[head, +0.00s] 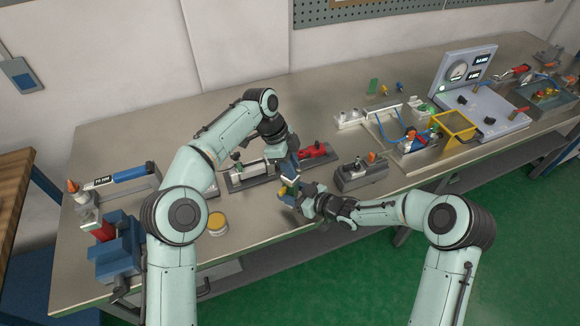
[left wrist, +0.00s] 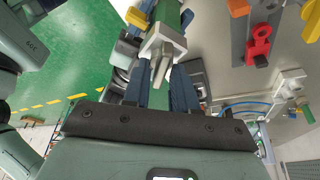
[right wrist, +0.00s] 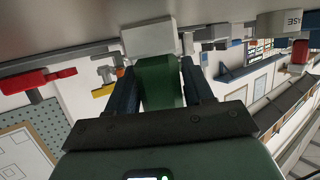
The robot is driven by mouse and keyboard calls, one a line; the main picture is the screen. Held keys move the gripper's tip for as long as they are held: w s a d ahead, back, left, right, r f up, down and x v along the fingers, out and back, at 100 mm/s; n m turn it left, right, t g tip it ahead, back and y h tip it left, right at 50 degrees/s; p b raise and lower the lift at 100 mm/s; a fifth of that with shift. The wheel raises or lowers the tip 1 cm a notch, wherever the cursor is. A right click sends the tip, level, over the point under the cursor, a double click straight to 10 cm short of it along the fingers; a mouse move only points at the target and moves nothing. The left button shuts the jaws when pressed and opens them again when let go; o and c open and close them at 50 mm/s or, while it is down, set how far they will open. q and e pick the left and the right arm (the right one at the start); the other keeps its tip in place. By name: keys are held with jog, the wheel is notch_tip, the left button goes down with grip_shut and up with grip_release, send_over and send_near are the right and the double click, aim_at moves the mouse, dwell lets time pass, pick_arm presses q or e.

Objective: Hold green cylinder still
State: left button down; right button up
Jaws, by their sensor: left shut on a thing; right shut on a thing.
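The green cylinder (right wrist: 161,82) sits between the fingers of my right gripper (right wrist: 160,92), which is shut on it. In the left wrist view the green cylinder (left wrist: 168,12) shows at the top, beyond a pale grey metal fitting (left wrist: 163,46). My left gripper (left wrist: 161,85) is shut on that fitting, which adjoins the cylinder's end. In the right wrist view the pale fitting (right wrist: 149,39) is a whitish block at the cylinder's far end. In the head view my left gripper (head: 291,172) is just above my right gripper (head: 291,196), near the bench's front edge; they largely hide the cylinder.
A grey fixture with a red clamp (head: 316,152) lies behind the grippers. A grey block (head: 361,176) stands to their right, a yellow-topped tin (head: 217,222) to their left. A yellow frame (head: 452,127) and gauge panel (head: 467,72) stand further right. The back left bench is clear.

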pick_arm(q)
jog(key=shift+m+g, duration=0.3)
jog(key=shift+m, duration=0.6)
jog(key=shift+r+m+g+y, duration=0.1)
jog(key=shift+m+g+y, duration=0.25)
jog(key=shift+m, duration=1.05)
jog(key=c, duration=0.8)
grip_release()
jog(key=shift+r, duration=1.4)
